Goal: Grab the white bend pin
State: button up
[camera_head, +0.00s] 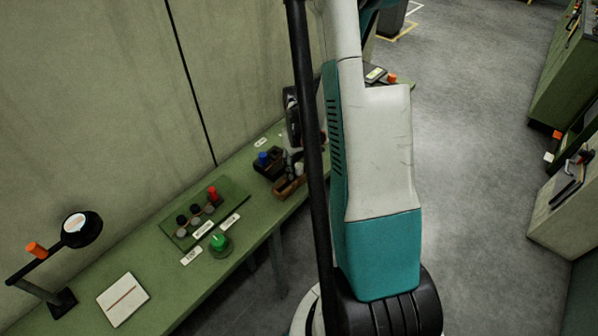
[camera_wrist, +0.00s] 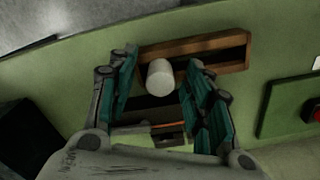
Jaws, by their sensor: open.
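The white bend pin (camera_wrist: 160,74) shows in the wrist view as a pale, upright cylinder with a round top. It stands at the wooden tray (camera_wrist: 228,57), between my fingers. My gripper (camera_wrist: 162,64) is open, with its teal-padded fingers on either side of the pin. A gap shows on both sides, so the fingers do not look closed on it. The pin's lower part is hard to make out. In the head view the pin (camera_head: 299,168) is small beside my gripper, and my arm partly covers the tray (camera_head: 289,189).
A dark block with a blue peg (camera_head: 263,157) stands left of the tray.

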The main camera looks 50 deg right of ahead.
grip_shut()
dwell(0.3)
